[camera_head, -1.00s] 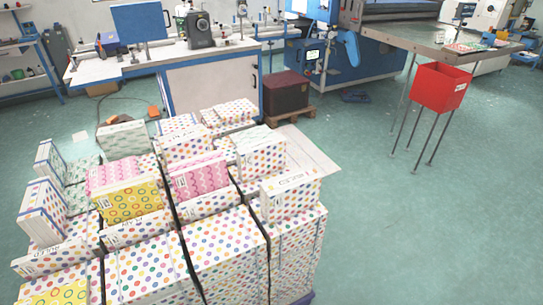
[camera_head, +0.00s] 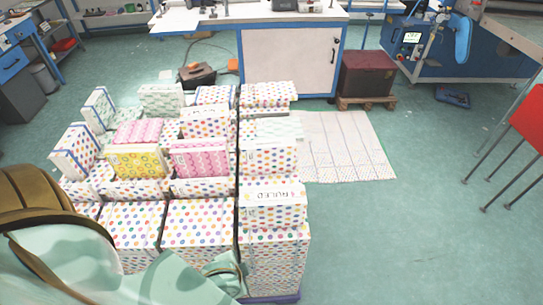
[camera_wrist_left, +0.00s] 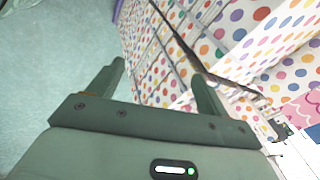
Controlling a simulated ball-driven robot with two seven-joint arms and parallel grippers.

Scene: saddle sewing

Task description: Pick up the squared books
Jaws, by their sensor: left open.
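Packs of books in patterned wraps stand and lie on a stack of polka-dot blocks (camera_head: 275,262). The front right pack (camera_head: 272,215) has a printed label that seems to read "RULED". Behind it are a dotted pack (camera_head: 268,158), a pink pack (camera_head: 200,160) and a yellow pack (camera_head: 138,161). I cannot read which packs are squared. My left arm comes in from the lower left over the front of the stack. In the left wrist view my left gripper (camera_wrist_left: 160,75) is open and empty, with dotted blocks beyond its fingers. My right gripper is not in view.
A flat pale sheet (camera_head: 345,145) lies on the floor right of the stack. A dark red box (camera_head: 366,75) sits on a small pallet behind. The floor at front right is clear.

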